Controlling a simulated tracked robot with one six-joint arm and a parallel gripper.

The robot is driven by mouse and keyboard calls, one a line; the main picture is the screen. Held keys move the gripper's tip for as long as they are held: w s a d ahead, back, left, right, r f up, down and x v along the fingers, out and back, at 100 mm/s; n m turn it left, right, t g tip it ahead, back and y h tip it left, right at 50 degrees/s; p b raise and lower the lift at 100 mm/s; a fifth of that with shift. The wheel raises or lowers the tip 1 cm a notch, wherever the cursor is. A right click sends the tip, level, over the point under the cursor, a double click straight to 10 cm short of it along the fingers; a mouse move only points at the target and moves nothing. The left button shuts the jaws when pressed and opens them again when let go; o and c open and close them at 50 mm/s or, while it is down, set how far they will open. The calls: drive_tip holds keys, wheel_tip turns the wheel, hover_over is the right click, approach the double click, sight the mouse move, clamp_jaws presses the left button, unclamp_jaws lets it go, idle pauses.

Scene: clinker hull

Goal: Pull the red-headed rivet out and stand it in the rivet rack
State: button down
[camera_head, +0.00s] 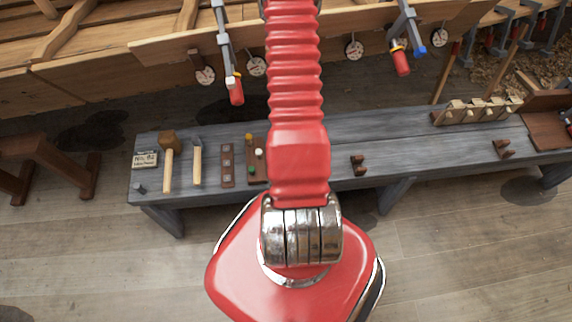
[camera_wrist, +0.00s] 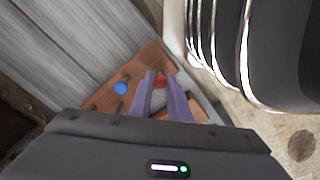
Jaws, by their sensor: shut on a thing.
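My gripper (camera_wrist: 160,84) shows in the wrist view, its two purple-grey fingers closed in on the red-headed rivet (camera_wrist: 160,79). Only the red head shows between the fingertips; its shank is hidden, and I cannot tell whether it is seated or lifted. Below is a brown wooden board (camera_wrist: 144,65) near the edge of the grey bench. A blue-headed rivet (camera_wrist: 120,88) and a few dark pins stand on this board, left of the fingers. In the head view my gripper is out of sight. A brown strip with square plates (camera_head: 227,165) lies on the bench; I cannot tell whether it is the rack.
The planked hull (camera_head: 170,45) with hanging clamps stands behind.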

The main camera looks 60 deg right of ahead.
drive_tip(key=shift+f, duration=0.75)
drive_tip(key=c, duration=1.6)
unclamp_jaws()
drive_tip(key=shift+r, duration=0.1)
drive_tip(key=shift+r, duration=3.95)
